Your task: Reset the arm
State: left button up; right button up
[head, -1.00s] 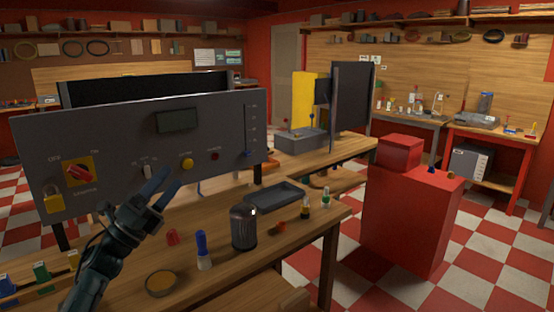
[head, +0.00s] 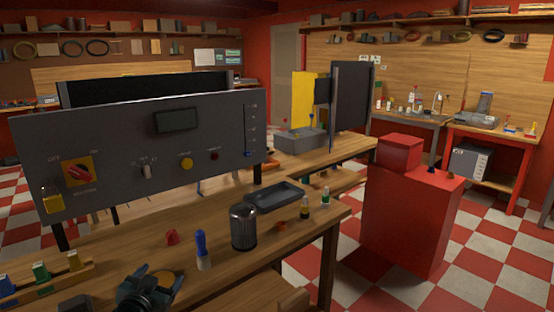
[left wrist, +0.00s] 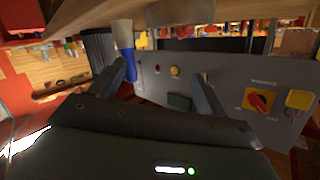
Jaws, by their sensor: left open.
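The panel also shows in the left wrist view (left wrist: 220,85). My right gripper is in neither view.
A rack of coloured blocks (head: 40,275) is at left. A red cabinet (head: 410,215) stands to the right.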

pick_arm(q)
jog(key=s+d+f+g+h, duration=0.1)
jog(key=s+d+f, duration=0.3)
jog(key=s, duration=0.6)
jog(key=s+d+f+g+h, duration=0.1)
jog(key=s+d+f, duration=0.4)
jog(key=s, duration=0.6)
jog(key=s+d+f+g+h, duration=0.1)
jog(key=s+d+f, duration=0.3)
jog(key=s, duration=0.6)
jog(key=shift+s+d+f+n+g, duration=0.2)
jog(key=shift+d+f+n+g, duration=0.15)
jog(key=shift+d+g, duration=0.45)
jog(key=shift+a, duration=0.1)
